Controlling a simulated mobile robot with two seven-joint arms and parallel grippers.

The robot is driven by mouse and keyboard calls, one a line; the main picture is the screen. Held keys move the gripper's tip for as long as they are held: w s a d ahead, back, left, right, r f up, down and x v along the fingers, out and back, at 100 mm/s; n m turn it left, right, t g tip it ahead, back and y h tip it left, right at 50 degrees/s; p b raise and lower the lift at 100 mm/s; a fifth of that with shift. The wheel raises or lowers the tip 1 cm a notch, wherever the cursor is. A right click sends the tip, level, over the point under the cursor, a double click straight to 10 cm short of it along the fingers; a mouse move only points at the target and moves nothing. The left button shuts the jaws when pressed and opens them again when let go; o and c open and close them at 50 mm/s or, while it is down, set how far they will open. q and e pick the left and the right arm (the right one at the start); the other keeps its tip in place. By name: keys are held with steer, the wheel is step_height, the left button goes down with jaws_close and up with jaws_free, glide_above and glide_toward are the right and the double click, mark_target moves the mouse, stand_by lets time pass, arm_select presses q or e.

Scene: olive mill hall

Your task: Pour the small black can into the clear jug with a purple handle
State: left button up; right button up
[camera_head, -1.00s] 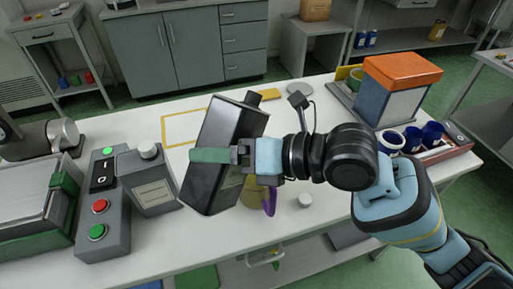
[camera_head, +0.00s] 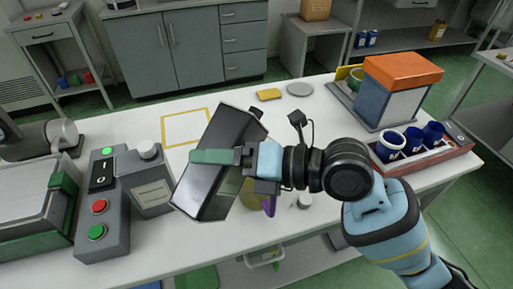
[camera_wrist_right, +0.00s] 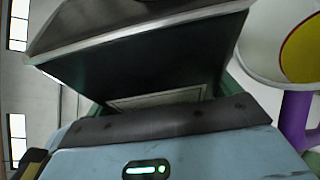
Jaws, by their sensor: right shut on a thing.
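The black can (camera_head: 232,128) is a dark, box-shaped tin held tilted above the table, its top leaning to the right. My right gripper (camera_head: 222,157) is shut on the can, with a green finger across its side. In the right wrist view the can (camera_wrist_right: 150,55) fills the upper middle. The clear jug (camera_head: 251,193) stands behind the can and my gripper, mostly hidden; its purple handle (camera_head: 269,206) shows below. In the wrist view the jug's rim and yellow inside (camera_wrist_right: 303,48) are at the upper right. Any flow from the can is not visible. My left gripper is not in view.
A control box with buttons (camera_head: 103,205) and a grey box (camera_head: 147,182) stand left of the can. A yellow square outline (camera_head: 187,127), yellow block (camera_head: 268,95) and grey disc (camera_head: 300,89) lie behind. A small white item (camera_head: 305,201) is right of the jug. Blue cups (camera_head: 412,140) stand farther right.

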steer(key=shift+r, duration=0.15)
steer(key=shift+s, duration=0.1)
stand_by(0.3)
steer(key=shift+a, duration=0.1)
steer(key=shift+m, duration=0.3)
steer(key=shift+s, duration=0.1)
stand_by(0.5)
steer(key=shift+p, duration=0.3)
